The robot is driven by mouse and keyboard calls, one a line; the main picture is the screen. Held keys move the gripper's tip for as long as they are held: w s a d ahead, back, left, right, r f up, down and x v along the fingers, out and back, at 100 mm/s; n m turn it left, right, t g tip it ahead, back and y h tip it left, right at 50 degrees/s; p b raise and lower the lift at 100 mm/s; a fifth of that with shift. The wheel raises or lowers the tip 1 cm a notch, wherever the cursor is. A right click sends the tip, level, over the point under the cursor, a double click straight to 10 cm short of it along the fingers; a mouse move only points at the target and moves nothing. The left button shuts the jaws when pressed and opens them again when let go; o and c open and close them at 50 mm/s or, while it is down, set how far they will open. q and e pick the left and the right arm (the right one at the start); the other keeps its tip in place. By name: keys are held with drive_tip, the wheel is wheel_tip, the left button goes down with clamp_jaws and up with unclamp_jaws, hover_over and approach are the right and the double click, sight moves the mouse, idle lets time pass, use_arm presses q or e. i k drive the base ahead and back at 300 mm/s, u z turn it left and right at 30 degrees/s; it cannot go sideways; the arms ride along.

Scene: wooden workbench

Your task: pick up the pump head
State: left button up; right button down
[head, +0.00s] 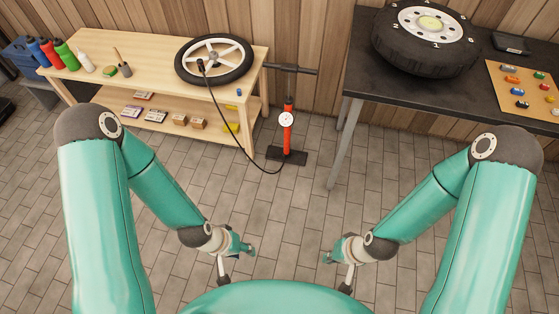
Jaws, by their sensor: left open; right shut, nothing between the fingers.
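The pump head (201,65) is a small black piece at the end of the black hose (232,125). It is at the left side of the small spoked wheel (240,66) on the wooden workbench; I cannot tell if it is attached to the valve. The hose hangs over the bench's front edge and runs to the base of the red floor pump (287,130), which stands upright on the floor. My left gripper (238,262) is open and empty, low above the floor, well in front of the bench. My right gripper (337,271) is shut and empty, apart from everything.
The wooden workbench (150,60) holds several bottles at its left and a brush pot (122,68). Small boxes lie on its lower shelf. A dark table (365,85) at right bears a large tyre (425,50) and a board of toy cars.

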sight(200, 62)
drive_tip(key=u, duration=0.2)
drive_tip(key=k, duration=0.3)
drive_tip(key=u, duration=0.5)
drive_tip(key=i, duration=0.5)
drive_tip(key=u, duration=0.05)
